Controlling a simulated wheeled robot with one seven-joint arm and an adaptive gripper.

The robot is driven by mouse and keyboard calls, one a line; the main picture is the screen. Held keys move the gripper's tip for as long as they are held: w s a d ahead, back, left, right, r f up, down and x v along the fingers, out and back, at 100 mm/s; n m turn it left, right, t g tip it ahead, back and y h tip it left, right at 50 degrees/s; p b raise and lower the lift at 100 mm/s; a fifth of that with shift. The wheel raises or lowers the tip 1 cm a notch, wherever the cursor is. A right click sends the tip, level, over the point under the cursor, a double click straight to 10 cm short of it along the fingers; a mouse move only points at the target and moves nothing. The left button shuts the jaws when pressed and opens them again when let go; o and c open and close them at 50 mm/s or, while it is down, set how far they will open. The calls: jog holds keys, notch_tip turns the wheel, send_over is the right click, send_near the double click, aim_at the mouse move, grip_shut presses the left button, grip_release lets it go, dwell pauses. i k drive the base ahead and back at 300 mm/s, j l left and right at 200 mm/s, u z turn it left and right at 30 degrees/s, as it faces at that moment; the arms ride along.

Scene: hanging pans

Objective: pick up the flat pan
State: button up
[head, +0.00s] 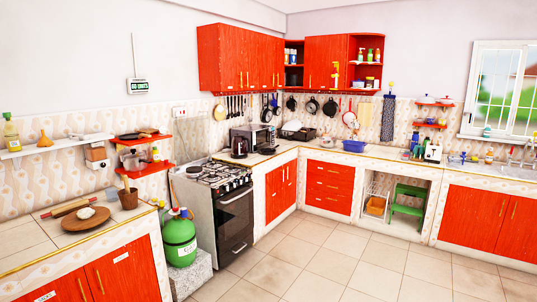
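Several dark pans hang on the tiled back wall under the red wall cabinets: a left one (291,103), a middle one (312,105) and a right one (330,106). They are small in the head view, and I cannot tell which is the flat pan. Dark, flat cookware (140,134) also lies on the upper red shelf on the left wall; its exact kind is unclear. My gripper is not in view.
The stove (222,180) and a green gas cylinder (179,238) stand along the left wall. A black rack (298,133) and a blue basket (354,146) sit on the counter below the hanging pans. A green stool (408,198) stands in an open bay. The tiled floor (330,255) is clear.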

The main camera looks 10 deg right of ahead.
aim_at(272, 150)
jog(key=i, duration=0.7)
jog(key=i+z, duration=0.15)
jog(key=i, duration=0.35)
jog(key=i+z, duration=0.1)
jog(key=i, duration=0.45)
jog(key=i+j+z, duration=0.15)
jog(key=i, duration=0.35)
jog(key=i+j+z, duration=0.1)
jog(key=i, duration=0.45)
jog(key=i+j+z, duration=0.15)
jog(key=i, duration=0.35)
jog(key=i+l, duration=0.15)
jog(key=i, duration=0.65)
jog(key=i+l+z, duration=0.1)
jog(key=i, duration=0.75)
jog(key=i+j+u, duration=0.15)
jog(key=i+u, duration=0.65)
jog(key=i+l+u, duration=0.1)
jog(key=i+u, duration=0.3)
jog(key=i, duration=0.15)
jog(key=i+l+u, duration=0.25)
jog(key=i+u, duration=0.15)
jog(key=i+l+u, duration=0.1)
jog(key=i+l, duration=0.15)
jog(key=i, duration=0.3)
